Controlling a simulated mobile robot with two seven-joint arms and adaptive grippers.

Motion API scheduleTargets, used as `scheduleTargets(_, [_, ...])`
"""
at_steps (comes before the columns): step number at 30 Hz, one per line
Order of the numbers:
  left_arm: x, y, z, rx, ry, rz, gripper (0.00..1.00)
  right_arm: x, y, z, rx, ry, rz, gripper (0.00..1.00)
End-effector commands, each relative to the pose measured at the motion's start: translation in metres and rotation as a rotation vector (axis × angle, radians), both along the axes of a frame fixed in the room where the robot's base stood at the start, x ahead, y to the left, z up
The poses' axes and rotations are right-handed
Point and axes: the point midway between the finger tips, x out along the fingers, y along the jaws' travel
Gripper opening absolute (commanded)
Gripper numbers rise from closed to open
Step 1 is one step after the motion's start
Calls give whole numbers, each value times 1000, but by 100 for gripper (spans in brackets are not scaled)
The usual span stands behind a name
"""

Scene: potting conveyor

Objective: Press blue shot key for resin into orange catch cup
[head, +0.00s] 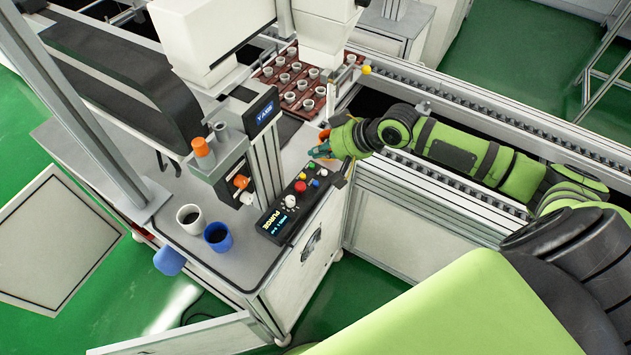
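The control box (296,207) stands at the bench's front right edge, with a lit display reading PURGE and several small coloured keys and knobs. No orange cup shows clearly. A white cup (190,218) and a blue cup (218,236) with dark insides stand on the bench. My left gripper is out of view.
A dispensing head with an orange cap (201,147) and an orange part (241,182) stands behind the cups. A brown tray (268,73) of small pale pots lies at the back. A conveyor rail (460,98) runs behind my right arm.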

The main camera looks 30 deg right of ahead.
Motion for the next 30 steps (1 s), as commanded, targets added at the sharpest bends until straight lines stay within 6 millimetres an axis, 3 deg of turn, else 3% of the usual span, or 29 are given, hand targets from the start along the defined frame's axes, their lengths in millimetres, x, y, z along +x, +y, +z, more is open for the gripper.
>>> scheduleTargets(8, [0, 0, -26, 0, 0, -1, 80, 0, 0, -23, -1, 0, 1, 0])
scheduleTargets(19, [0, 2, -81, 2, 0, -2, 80, 0, 0, -69, -2, -1, 1, 0])
scheduleTargets(30, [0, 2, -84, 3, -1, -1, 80, 0, 0, -88, -1, 1, 1, 0])
